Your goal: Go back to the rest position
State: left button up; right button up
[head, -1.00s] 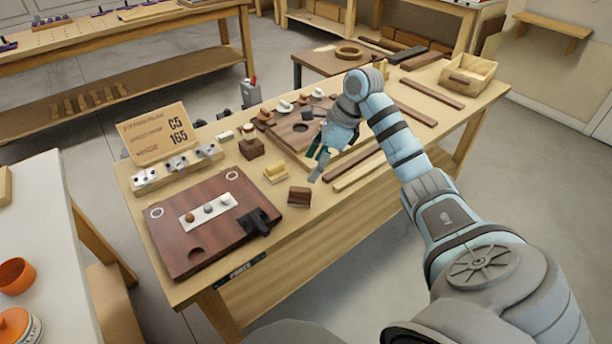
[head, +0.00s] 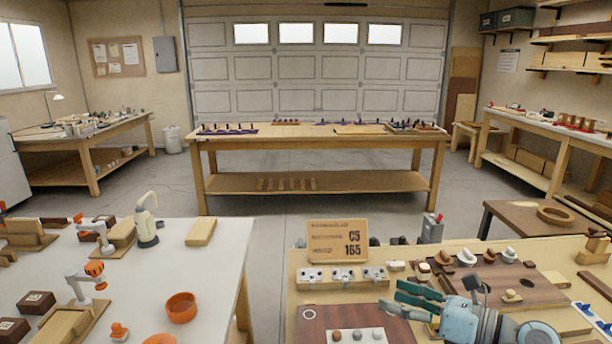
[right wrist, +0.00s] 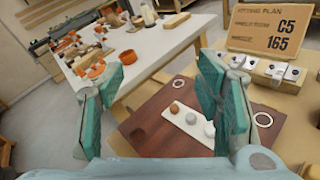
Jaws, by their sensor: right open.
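My right gripper (head: 412,300) is over the wooden bench at the lower right of the head view, its fingers pointing left. In the right wrist view its two green-padded fingers (right wrist: 165,105) stand wide apart with nothing between them. Beyond and below the fingers, a dark red-brown board (right wrist: 165,130) lies on the bench with a white strip of several round knobs (right wrist: 190,120). The same board (head: 312,318) is partly cut off at the bottom of the head view. My left gripper is not in view.
A sign reading C5 165 (head: 337,241) stands behind a block with several metal fittings (head: 343,279). A dark board with knobs (head: 540,300) lies near my right gripper. A white table (head: 215,270) with an orange bowl (head: 181,307) is at left. Floor shows between the tables.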

jog(key=s+d+r+m+t+h, duration=0.1)
jog(key=d+r+m+t+h, duration=0.15)
jog(key=m+t+h, duration=0.6)
jog(key=s+d+r+m+t+h, duration=0.1)
jog(key=d+r+m+t, duration=0.15)
jog(key=m, duration=1.05)
jog(key=s+d+f+m+g+h, duration=0.3)
jog(key=s+f+m+g+h, duration=0.1)
jog(key=f+m, duration=0.35)
jog(key=s+d+f+m+g+h, duration=0.3)
jog(key=s+d+f+m+h, duration=0.1)
jog(key=f+m, duration=0.35)
jog(key=s+a+f+m+g+y, duration=0.2)
jog(key=s+a+f+g, duration=0.3)
jog(key=s+f, duration=0.45)
jog(key=s+a+f+m+g+y, duration=0.2)
jog(key=s+a+f+m+g, duration=0.15)
jog(key=s+f+g, duration=0.55)
jog(key=s+d+f+t+p, duration=0.1)
jog(key=s+f, duration=0.1)
jog(key=f, duration=0.5)
jog(key=s+d+f+t+p, duration=0.1)
jog(key=s+f, duration=0.1)
jog(key=f, duration=0.5)
jog(key=s+f+g+p, duration=0.1)
jog(key=s+f, duration=1)
jog(key=s, duration=0.2)
jog(key=shift+s+d+f+g, duration=0.2)
jog(key=shift+s+f+g, duration=0.1)
jog(key=shift+s+f, duration=0.1)
